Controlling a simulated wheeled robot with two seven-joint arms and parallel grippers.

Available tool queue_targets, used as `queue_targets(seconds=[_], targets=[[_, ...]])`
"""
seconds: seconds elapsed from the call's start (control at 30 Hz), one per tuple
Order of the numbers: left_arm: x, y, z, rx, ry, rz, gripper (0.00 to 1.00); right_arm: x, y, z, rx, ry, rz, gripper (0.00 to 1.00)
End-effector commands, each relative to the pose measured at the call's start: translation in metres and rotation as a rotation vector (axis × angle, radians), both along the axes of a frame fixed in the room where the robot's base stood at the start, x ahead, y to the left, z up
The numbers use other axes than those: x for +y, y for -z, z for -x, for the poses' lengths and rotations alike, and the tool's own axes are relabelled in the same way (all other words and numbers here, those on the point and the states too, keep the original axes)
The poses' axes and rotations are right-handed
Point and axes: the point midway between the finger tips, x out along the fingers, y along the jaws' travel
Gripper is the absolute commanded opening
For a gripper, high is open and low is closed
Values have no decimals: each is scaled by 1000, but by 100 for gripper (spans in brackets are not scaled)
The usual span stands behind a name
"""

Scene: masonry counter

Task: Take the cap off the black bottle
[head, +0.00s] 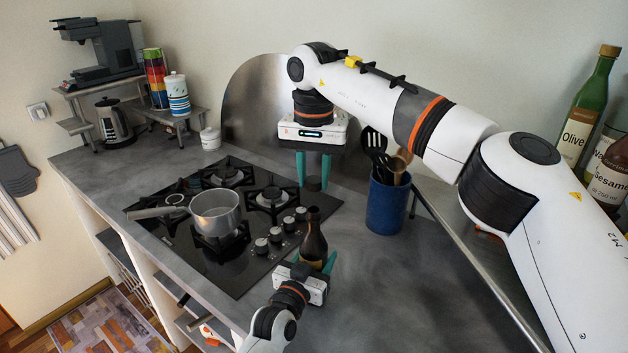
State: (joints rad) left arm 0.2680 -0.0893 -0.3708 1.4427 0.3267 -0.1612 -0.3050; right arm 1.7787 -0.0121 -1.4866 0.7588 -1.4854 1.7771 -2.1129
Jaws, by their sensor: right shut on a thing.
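The black bottle (313,242) stands upright at the front of the counter, right of the cooktop's front corner. Its lower part is hidden by my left gripper (308,266), which comes in from below with its fingers near the bottle's sides. I cannot tell whether they grip it. My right gripper (313,172) points down above and behind the bottle in the picture. It is shut on a small dark piece (314,184), which looks like the cap. A gap shows between this piece and the bottle's narrow top.
A black cooktop (150,222) with a steel saucepan (216,214) lies left of the bottle. A blue utensil crock (387,205) stands to the right. Olive oil (580,120) and sesame bottles (607,180) stand far right. The counter right of the black bottle is clear.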

Motion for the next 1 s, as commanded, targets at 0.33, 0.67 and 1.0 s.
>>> queue_targets(seconds=[0.33, 0.67, 1.0], targets=[[0, 1, 0, 1, 0, 0, 80, 0, 0, 0, 0, 0, 0, 3], [7, 2, 14, 1, -1, 0, 80, 0, 3, 0, 0, 1, 0, 3], [36, 4, 77, 3, 0, -1, 80, 0, 12, 0, 0, 0, 0, 3]])
